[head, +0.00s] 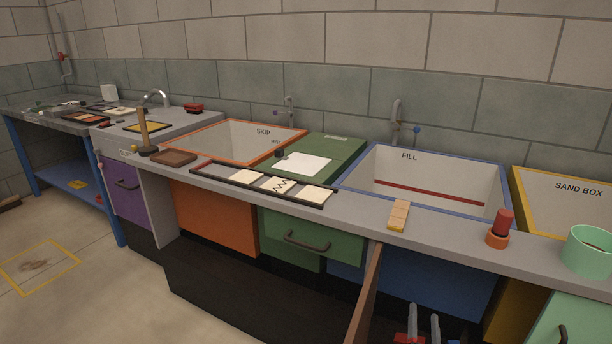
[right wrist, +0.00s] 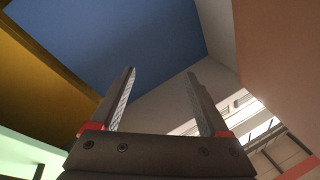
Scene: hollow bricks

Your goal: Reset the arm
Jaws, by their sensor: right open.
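My right gripper (head: 424,318) shows at the bottom edge of the head view, in front of the blue cabinet front below the counter. Its two grey fingers point up and stand apart with nothing between them. In the right wrist view the same gripper (right wrist: 163,90) is open and empty, with blue and yellow panels beyond its fingers. My left gripper is not in view.
The grey counter (head: 360,207) runs above my right gripper. On it are a small wooden block (head: 399,214), a red-topped orange item (head: 499,230) and a green cup (head: 588,251). A brown board (head: 364,295) stands left of the gripper.

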